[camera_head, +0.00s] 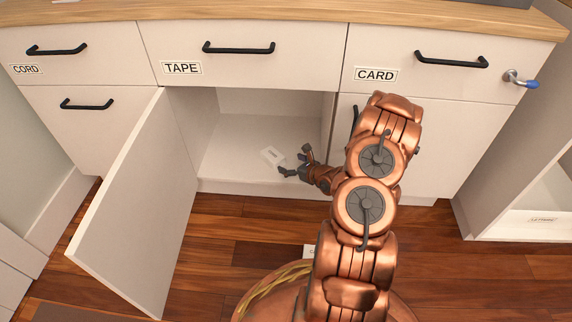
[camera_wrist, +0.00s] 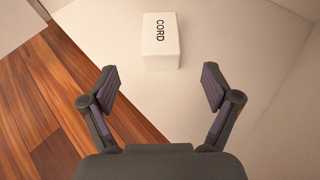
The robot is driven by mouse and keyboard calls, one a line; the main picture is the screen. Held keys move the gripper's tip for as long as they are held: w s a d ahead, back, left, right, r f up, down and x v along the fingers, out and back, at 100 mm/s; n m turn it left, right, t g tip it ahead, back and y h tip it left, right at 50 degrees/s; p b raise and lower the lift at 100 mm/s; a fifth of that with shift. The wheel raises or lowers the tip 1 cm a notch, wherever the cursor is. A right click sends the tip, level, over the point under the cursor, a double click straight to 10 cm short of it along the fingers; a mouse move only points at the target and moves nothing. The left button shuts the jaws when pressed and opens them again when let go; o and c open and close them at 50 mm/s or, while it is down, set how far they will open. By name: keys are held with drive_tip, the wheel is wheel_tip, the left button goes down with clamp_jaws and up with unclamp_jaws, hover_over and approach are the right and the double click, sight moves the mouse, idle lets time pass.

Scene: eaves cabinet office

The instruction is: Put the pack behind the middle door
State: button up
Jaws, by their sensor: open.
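The pack is a small white box (camera_wrist: 162,42) marked CORD. It stands on the pale floor of the middle compartment and also shows in the head view (camera_head: 272,155). The middle door (camera_head: 135,205) hangs wide open to the left, below the drawer labelled TAPE. My gripper (camera_head: 294,162) is at the front of the open compartment, just short of the box. In the wrist view my gripper (camera_wrist: 160,90) is open and empty, and the box lies beyond the fingertips, apart from them.
The compartment floor (camera_head: 230,145) is otherwise clear. Drawers labelled CORD, TAPE (camera_head: 182,68) and CARD (camera_head: 376,74) run above. A key with a blue head (camera_head: 528,84) sits in the right drawer. An open shelf (camera_head: 540,205) stands at the right. The open door bounds the left side.

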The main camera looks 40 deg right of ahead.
drive_tip(key=w+a+r+n+y, duration=0.3)
drive_tip(key=a+r+n+y, duration=0.2)
drive_tip(key=a+r, duration=0.45)
drive_tip(key=s+a+r+n+g+y, duration=0.25)
drive_tip(key=a+r+n, duration=0.25)
drive_tip(key=a, duration=0.4)
drive_tip(key=s+a+r+n+g+y, duration=0.2)
drive_tip(key=s+a+r+n+g, duration=0.15)
drive_tip(key=a, duration=0.45)
drive_tip(key=s+a+r+n+g+y, duration=0.2)
drive_tip(key=s+a+r+n+g, duration=0.25)
drive_tip(key=a, duration=0.45)
drive_tip(key=s+a+r+n+g+h, duration=0.25)
drive_tip(key=s+n, duration=0.25)
drive_tip(key=s, duration=0.3)
drive_tip(key=s+a+r+n+g+h, duration=0.1)
drive_tip(key=s+a+n+g, duration=0.3)
drive_tip(key=s, duration=0.5)
drive_tip(key=s+d+r+n+h, duration=0.2)
drive_tip(key=s+d+n+h, duration=0.6)
drive_tip(key=d, duration=0.4)
drive_tip(key=s+h, duration=0.1)
drive_tip(key=s, duration=0.1)
drive_tip(key=shift+s+d+r+t, duration=0.25)
drive_tip(key=shift+s+d+t, duration=0.05)
drive_tip(key=shift+s+t, duration=0.1)
